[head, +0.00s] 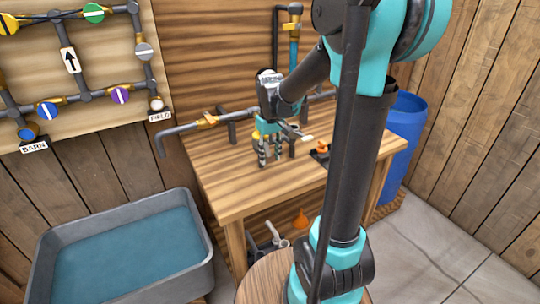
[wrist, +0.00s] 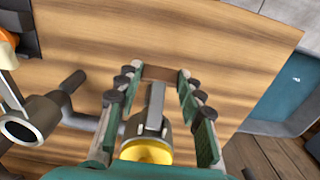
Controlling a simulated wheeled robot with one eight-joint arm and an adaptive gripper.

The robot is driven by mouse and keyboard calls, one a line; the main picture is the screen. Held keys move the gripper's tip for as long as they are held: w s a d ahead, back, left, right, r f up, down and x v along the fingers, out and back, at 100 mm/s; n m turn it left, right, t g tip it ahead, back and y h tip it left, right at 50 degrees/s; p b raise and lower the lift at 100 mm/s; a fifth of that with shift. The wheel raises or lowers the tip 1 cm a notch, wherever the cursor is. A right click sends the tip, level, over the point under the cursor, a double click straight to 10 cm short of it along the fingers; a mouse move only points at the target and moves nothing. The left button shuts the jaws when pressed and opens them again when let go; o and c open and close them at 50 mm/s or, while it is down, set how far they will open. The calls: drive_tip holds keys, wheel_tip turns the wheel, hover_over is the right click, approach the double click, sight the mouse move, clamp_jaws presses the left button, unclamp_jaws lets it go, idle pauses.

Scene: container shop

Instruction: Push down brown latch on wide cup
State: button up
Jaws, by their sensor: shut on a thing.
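My gripper (wrist: 161,76) points down at the wooden table, its two fingers apart with a brown piece (wrist: 160,73) spanning between the fingertips. This piece looks like the brown latch, and the gripper appears shut on it. Between the fingers, nearer the palm, is a grey fitting with a long flat lever (wrist: 155,106) and a round yellow face (wrist: 147,151); it may be the wide cup, but I cannot tell for sure. In the head view my gripper (head: 270,160) is over the left part of the table, with a bit of yellow (head: 256,135) beside it; the latch is not clear there.
A grey pipe end (wrist: 24,128) lies left of the fingers. The wooden table (head: 225,190) has a pipe with a brass valve (head: 207,121) behind it and a small orange item (head: 322,147) at right. A water tub (head: 190,215) stands front left, a blue barrel (head: 405,135) right.

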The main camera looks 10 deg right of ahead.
drive_tip(key=shift+w+a+f+t+y, duration=0.1)
drive_tip(key=shift+w+f+t+y, duration=0.1)
drive_tip(key=shift+t, duration=0.4)
drive_tip(key=shift+w+f+t+y, duration=0.1)
drive_tip(key=shift+t+y, duration=0.1)
drive_tip(key=shift+t, duration=0.4)
drive_tip(key=o, duration=1.2)
drive_tip(key=shift+c, duration=0.2)
drive_tip(key=v, duration=1.2)
